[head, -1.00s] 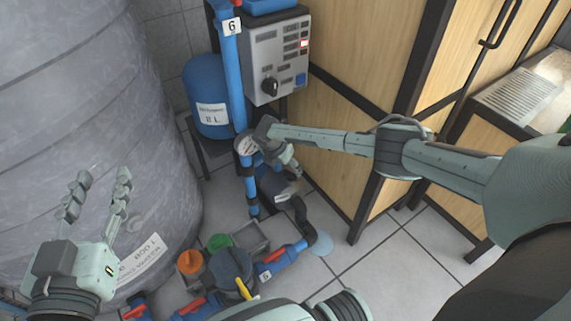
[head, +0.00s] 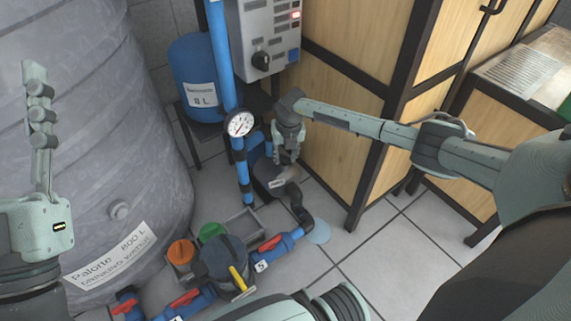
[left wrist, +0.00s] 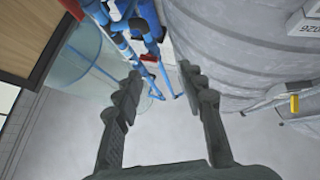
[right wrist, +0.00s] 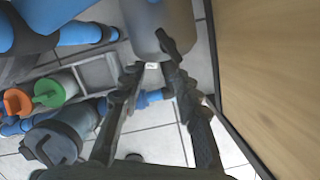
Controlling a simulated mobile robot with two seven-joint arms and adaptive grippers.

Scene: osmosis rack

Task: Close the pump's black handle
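The pump (head: 268,176) is a dark-grey cylinder low on the floor beside the wooden cabinet; it also shows at the top of the right wrist view (right wrist: 152,22). Its black handle (right wrist: 167,43) shows there as a short dark bar at the pump's lower end, close to the right finger's tip; I cannot tell whether they touch. My right gripper (head: 287,156) points down over the pump. Its fingers (right wrist: 153,70) are apart with nothing clearly between them. My left gripper (left wrist: 158,74) is open and empty beside the big grey tank, far from the pump.
The grey tank (head: 110,150) fills the left. Red-handled valves (head: 270,243) and a filter housing (head: 225,262) lie in front. The wooden cabinet (head: 345,100) bounds the right.

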